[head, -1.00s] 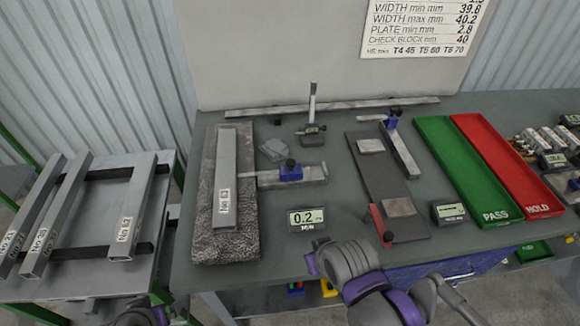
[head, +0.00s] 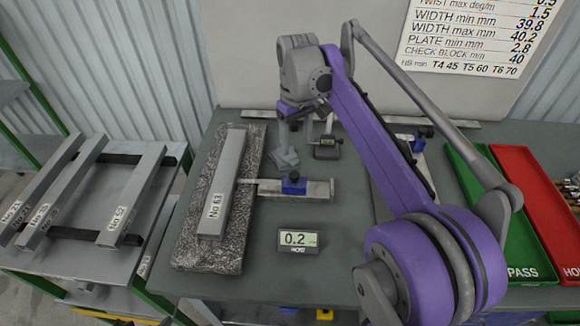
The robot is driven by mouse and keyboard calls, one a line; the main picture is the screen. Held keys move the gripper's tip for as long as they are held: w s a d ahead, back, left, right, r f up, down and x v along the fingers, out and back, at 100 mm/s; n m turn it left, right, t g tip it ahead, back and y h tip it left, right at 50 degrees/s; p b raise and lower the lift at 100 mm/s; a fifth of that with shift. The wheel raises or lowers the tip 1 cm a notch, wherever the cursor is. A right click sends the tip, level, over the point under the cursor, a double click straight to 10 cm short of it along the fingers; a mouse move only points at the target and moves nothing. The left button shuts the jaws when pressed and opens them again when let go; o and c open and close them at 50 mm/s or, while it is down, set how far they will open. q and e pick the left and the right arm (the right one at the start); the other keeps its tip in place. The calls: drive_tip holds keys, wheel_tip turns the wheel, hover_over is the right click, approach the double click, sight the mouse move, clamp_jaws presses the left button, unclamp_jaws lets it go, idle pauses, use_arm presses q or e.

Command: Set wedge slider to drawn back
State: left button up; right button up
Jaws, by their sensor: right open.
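A steel bar with a blue block and dark knob (head: 294,183), which looks like the wedge slider, lies across the table. Its thin left end reaches the side of the grey tube marked No 63 (head: 221,185). The tube lies on a dark speckled granite plate (head: 192,255). A second blue knobbed block (head: 420,139) shows behind my right arm, its bar mostly hidden. My right arm reaches over the table from the lower right. My right gripper (head: 290,118) is open and empty, pointing down above and behind the first blue block, apart from it. My left gripper is out of view.
A gauge reading 0.2 (head: 298,240) stands in front of the bar. Loose grey plates (head: 285,158) and an upright height gauge (head: 327,145) are near my right gripper. Green (head: 527,240) and red (head: 535,190) trays lie right. A rack of tubes (head: 130,200) stands left.

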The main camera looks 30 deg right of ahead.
sight(294, 174)
wheel_tip(294, 174, down, 10)
drive_tip(key=shift+a+f+b, duration=0.15)
drive_tip(key=shift+f+b, duration=0.1)
drive_tip(key=shift+b, duration=0.05)
clamp_jaws()
idle(0.4)
idle(1.1)
